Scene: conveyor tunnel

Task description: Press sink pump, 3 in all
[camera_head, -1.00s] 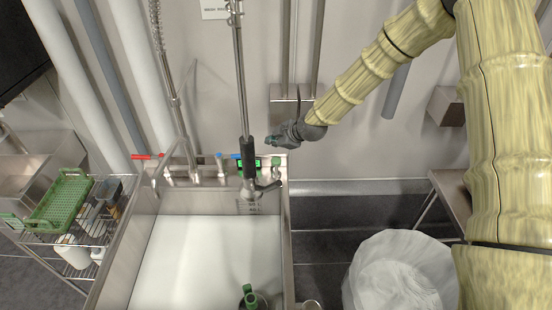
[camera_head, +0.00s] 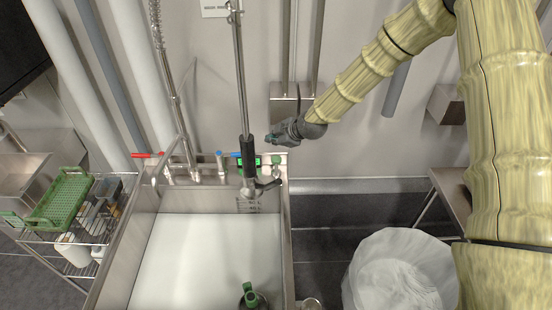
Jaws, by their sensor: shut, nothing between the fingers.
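My gripper (camera_head: 272,138) is shut and empty, in front of the back wall above the sink's back right corner. Just below it, apart by a small gap in the picture, a small green-topped pump (camera_head: 277,160) stands on the back ledge of the sink. The metal sink (camera_head: 287,235) has a pale basin floor. A dark bottle with a green pump top (camera_head: 249,289) shows at the bottom edge of the view, by the sink's right side; its lower part is cut off.
A hanging spray tap (camera_head: 248,158) stands close left of my gripper, with red and blue tap handles (camera_head: 150,155) along the back ledge. A wire rack with a green basket (camera_head: 60,197) stands at left. A lined bin (camera_head: 400,275) stands at right.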

